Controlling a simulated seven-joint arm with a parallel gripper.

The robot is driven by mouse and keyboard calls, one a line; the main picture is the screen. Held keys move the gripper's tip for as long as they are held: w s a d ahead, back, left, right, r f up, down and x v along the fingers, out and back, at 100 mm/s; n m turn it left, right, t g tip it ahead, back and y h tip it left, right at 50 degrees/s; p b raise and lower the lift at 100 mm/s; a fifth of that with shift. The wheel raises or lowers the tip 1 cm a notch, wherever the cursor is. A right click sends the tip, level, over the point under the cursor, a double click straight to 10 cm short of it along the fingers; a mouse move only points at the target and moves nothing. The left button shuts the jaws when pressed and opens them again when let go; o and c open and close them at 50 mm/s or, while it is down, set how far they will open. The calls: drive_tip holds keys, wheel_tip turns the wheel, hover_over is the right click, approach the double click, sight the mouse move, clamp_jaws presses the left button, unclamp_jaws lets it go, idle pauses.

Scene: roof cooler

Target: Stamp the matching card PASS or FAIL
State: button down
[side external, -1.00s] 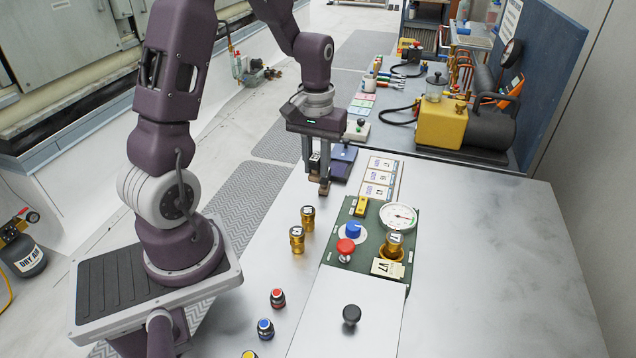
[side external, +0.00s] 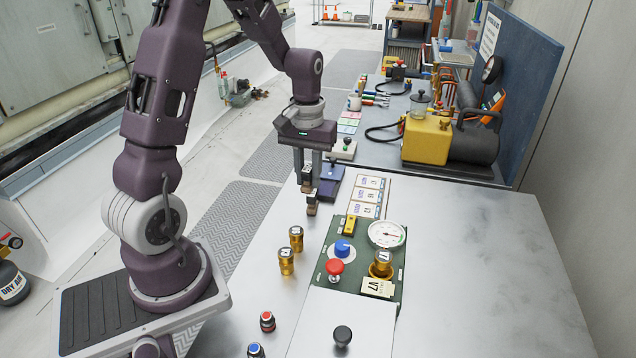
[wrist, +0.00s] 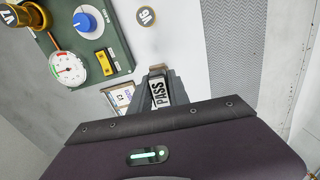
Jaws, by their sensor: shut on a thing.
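My gripper (side external: 309,190) is shut on the PASS stamp (wrist: 160,93), whose label shows between the fingers in the wrist view. The stamp's brown lower block (side external: 311,209) hangs upright below the fingers; I cannot tell whether it touches anything. The card holder (side external: 384,205), with several white cards, lies to the right of my gripper in the side view. One card (wrist: 121,97) shows beside the stamp in the wrist view.
Two brass valves (side external: 296,238) stand left of the panel. A red button (side external: 334,267), blue knob (side external: 342,248) and yellow block (side external: 349,225) rise from it. The bench's right side (side external: 480,260) is clear.

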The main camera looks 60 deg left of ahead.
hover_over(325, 188)
wheel_tip(325, 188, down, 3)
drive_tip(key=shift+r+n, duration=0.2)
drive_tip(key=shift+n, duration=0.1)
drive_tip(key=shift+a+f, duration=0.1)
drive_tip(key=shift+f, duration=2.45)
drive_tip(key=shift+f, duration=0.45)
wheel_tip(325, 188, up, 7)
idle(0.7)
